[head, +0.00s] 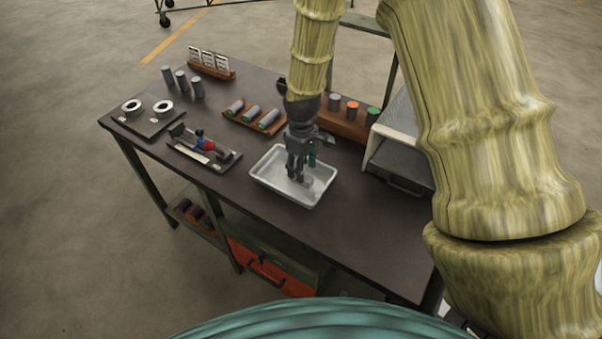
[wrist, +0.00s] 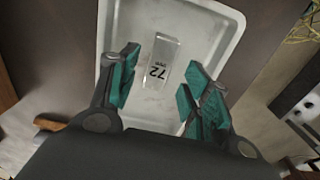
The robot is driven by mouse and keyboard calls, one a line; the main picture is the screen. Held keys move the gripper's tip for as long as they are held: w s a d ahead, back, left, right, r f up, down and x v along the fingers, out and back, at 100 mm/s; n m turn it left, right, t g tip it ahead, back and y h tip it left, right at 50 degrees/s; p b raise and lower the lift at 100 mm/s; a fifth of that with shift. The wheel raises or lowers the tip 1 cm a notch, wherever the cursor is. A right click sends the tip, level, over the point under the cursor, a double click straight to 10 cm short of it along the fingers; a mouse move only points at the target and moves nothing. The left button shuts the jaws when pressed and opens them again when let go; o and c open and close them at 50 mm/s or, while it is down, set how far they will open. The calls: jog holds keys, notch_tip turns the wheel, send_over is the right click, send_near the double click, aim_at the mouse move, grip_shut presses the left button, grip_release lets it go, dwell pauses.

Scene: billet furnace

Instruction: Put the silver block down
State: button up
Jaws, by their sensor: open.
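The silver block (wrist: 157,62) lies in the white tray (wrist: 235,45), with dark "72" marking and smaller print on its face. In the wrist view it is between and just beyond my gripper's fingertips, with gaps on both sides. My gripper (wrist: 155,85) is open, its two teal-padded fingers apart and empty. In the head view my gripper (head: 300,172) points down over the white tray (head: 262,185) on the dark workbench (head: 335,235). The block is mostly hidden behind my fingers there.
A wooden rack (head: 345,127) with several capped cylinders stands behind the tray, beside a grey box-shaped furnace (head: 400,140) at right. A smaller wooden holder (head: 240,122) with cylinders and a vise-like fixture (head: 205,150) are to the left. The bench front is clear.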

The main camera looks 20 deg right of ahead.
notch_tip(320, 180, up, 9)
jog(key=b, duration=0.2)
dwell(0.4)
jog(key=shift+c, duration=0.5)
dwell(0.8)
